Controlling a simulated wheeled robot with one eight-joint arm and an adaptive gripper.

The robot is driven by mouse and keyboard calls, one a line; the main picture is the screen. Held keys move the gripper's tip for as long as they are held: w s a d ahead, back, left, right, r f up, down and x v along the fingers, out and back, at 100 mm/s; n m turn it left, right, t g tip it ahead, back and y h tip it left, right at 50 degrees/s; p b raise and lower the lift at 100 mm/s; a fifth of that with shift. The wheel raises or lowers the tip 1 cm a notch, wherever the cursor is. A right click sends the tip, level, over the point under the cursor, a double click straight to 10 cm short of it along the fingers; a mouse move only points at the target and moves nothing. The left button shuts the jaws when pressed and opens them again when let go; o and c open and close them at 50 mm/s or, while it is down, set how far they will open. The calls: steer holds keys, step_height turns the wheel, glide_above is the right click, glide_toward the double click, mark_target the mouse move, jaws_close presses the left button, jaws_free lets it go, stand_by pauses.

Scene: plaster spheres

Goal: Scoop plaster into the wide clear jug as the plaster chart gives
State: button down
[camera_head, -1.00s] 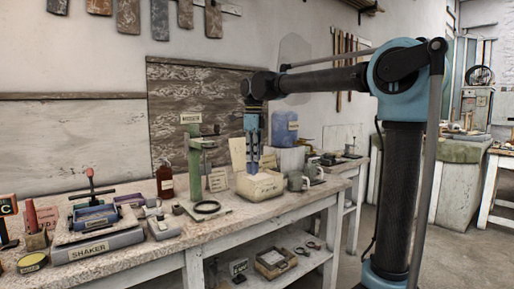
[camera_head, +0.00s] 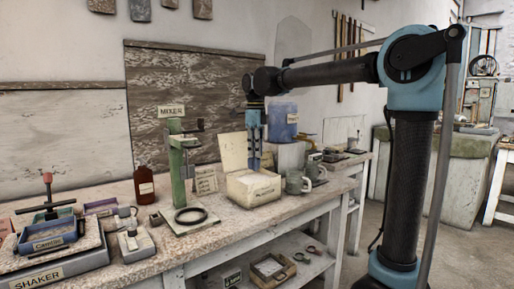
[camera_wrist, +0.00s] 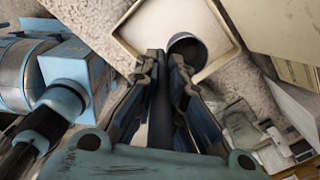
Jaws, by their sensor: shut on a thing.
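A cream box (camera_head: 253,190) with a label on its front stands on the bench, its lid (camera_head: 234,152) raised behind it. My gripper (camera_head: 254,162) points down over the box. In the wrist view my gripper (camera_wrist: 167,62) is shut on a dark scoop, whose round grey cup (camera_wrist: 187,48) lies over the box's open inside (camera_wrist: 150,25). Whether the cup holds plaster is unclear. Two grey-green jugs (camera_head: 295,183) (camera_head: 316,168) stand right of the box; I cannot tell which is the wide clear one. A small written card (camera_head: 205,181) stands left of the box; its text is unreadable.
A green mixer stand (camera_head: 177,170) with a black ring (camera_head: 190,216) at its foot is left of the box. A brown bottle (camera_head: 144,186) and a shaker (camera_head: 52,245) stand further left. A blue container (camera_head: 283,122) is behind the box. The bench front is partly clear.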

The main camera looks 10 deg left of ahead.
steer(key=shift+s+a+f, duration=0.1)
steer(key=shift+f, duration=4.7)
steer(key=shift+r, duration=5)
